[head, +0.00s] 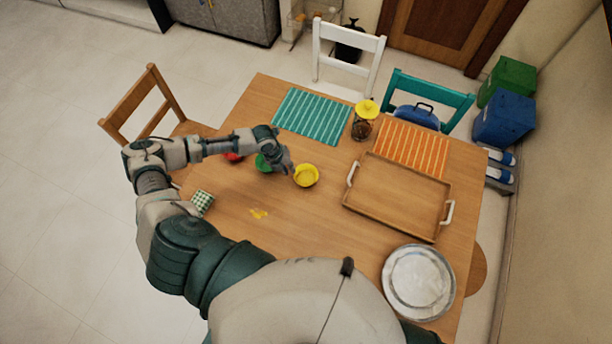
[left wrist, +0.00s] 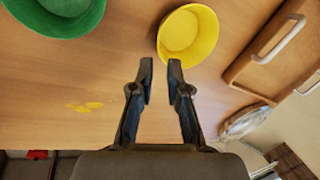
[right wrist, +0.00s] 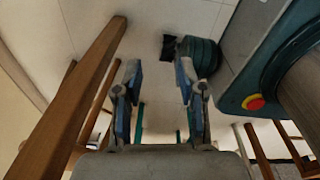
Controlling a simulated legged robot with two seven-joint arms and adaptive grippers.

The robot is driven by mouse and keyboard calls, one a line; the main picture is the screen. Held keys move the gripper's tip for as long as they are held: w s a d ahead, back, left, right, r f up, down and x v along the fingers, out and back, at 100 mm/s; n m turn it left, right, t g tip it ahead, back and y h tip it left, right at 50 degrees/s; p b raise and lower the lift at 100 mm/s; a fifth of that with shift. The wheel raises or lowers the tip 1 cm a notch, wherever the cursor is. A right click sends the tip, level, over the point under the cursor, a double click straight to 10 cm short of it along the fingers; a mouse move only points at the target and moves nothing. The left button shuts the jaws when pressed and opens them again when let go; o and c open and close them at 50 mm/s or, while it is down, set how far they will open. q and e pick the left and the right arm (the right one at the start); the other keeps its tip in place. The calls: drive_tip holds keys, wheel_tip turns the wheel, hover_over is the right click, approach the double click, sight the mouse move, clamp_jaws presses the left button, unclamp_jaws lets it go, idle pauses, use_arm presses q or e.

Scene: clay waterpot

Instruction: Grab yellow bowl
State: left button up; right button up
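The yellow bowl (head: 306,176) stands upright on the wooden table, right of my left gripper (head: 287,166) in the head view. In the left wrist view the yellow bowl (left wrist: 187,34) is just beyond the fingertips, a little right of centre. My left gripper (left wrist: 160,65) is open, with nothing between its fingers, and its tips are close to the bowl's near rim; I cannot tell whether they touch. My right gripper (right wrist: 158,70) is open and empty, away from the tabletop among chair or table legs.
A green bowl (left wrist: 57,15) stands left of the yellow one, partly hidden by my arm in the head view, with a red item (head: 233,157) beyond. A wooden tray (head: 398,197) lies to the right. A jar (head: 364,123) stands behind. A yellow patch (head: 259,213) marks the table.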

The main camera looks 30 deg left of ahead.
sight(295, 177)
use_arm(q)
drive_tip(key=x, duration=0.2)
drive_tip(key=shift+w+a+f, duration=0.1)
drive_tip(key=shift+w+f, duration=0.05)
drive_tip(key=shift+f, duration=0.25)
drive_tip(key=shift+d+f, duration=0.25)
drive_tip(key=shift+f, duration=0.25)
drive_tip(key=x, duration=0.3)
drive_tip(key=shift+w+d+f+p, duration=0.1)
drive_tip(key=shift+w+f+p, duration=0.1)
drive_tip(key=shift+f+p, duration=0.2)
drive_tip(key=shift+w+f, duration=0.1)
drive_tip(key=shift+f, duration=0.25)
use_arm(e)
drive_tip(key=shift+w+a+r, duration=0.25)
drive_tip(key=shift+w+r, duration=0.15)
drive_tip(key=shift+w, duration=0.05)
use_arm(q)
drive_tip(key=shift+c, duration=0.3)
clamp_jaws()
use_arm(e)
drive_tip(key=shift+a, duration=0.1)
